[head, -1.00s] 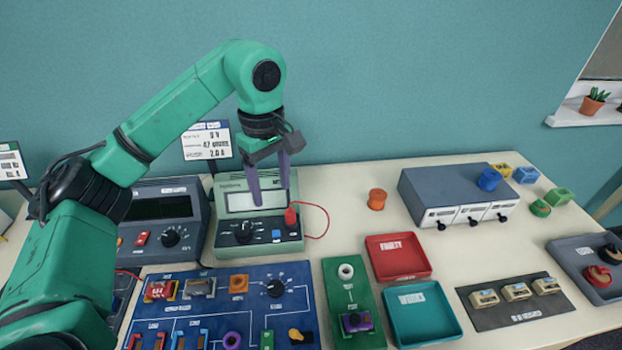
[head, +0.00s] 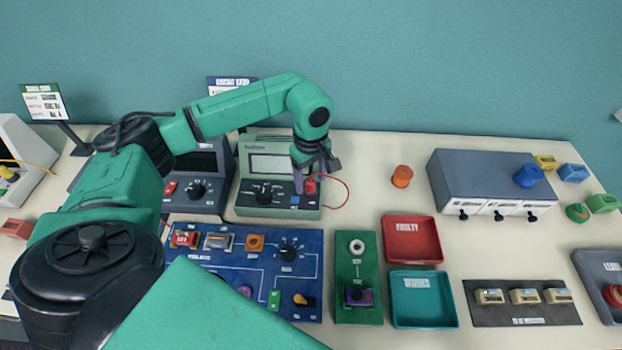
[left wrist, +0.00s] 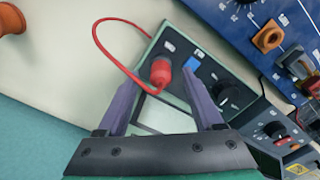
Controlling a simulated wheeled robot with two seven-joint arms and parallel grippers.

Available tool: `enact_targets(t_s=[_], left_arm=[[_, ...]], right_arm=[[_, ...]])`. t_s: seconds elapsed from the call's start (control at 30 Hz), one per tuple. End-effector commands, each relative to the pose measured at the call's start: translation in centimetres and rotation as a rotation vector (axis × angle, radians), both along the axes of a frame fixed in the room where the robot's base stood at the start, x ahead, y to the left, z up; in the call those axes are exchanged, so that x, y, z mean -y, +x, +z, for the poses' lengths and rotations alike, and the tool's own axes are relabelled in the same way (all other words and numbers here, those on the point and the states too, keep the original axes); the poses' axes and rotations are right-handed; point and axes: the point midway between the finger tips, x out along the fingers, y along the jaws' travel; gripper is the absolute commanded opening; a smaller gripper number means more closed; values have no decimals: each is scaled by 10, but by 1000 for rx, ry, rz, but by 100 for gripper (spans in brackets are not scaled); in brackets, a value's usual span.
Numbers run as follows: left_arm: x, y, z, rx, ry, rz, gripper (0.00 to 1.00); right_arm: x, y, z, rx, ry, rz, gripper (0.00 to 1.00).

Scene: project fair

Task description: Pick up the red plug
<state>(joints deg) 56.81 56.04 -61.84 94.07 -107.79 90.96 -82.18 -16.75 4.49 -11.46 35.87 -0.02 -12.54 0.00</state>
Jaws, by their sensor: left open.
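The red plug (head: 310,187) stands in the front right part of the green multimeter (head: 252,210), with a red wire looping out to its right. It also shows in the left wrist view (left wrist: 161,72), upright on the meter's panel next to a blue button. My left gripper (head: 305,180) is open, its purple fingers at the plug. In the left wrist view the left gripper (left wrist: 158,90) has its fingers on either side of the plug, with gaps between. My right gripper is not in view.
A blue circuit panel (head: 210,283) lies in front of the meter. A green test block (head: 358,262), a red tray (head: 411,240) and a teal tray (head: 424,300) are to the right. Table around the spool is clear.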

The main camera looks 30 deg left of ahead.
Motion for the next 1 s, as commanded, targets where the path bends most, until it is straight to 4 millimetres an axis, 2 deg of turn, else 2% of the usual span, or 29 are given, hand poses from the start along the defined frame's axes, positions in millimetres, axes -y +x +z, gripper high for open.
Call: enact_targets(t_s=[0.23, 0.37, 0.4, 0.43, 0.8, 0.87, 1.0], left_arm=[[0, 0, -7, 1, 0, -1, 68], [0, 0, -7, 1, 0, -1, 18], [0, 0, -7, 1, 0, -1, 3], [0, 0, -7, 1, 0, -1, 0], [0, 1, -2, 1, 0, -1, 0], [0, 1, 3, 3, -1, 0, 0], [1, 2, 29, 7, -1, -2, 0]], right_arm=[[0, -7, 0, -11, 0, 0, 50], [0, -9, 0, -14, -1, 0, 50], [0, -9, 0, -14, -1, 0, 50], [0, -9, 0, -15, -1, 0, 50], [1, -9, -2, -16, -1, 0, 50], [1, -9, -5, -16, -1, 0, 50], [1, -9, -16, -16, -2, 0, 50]])
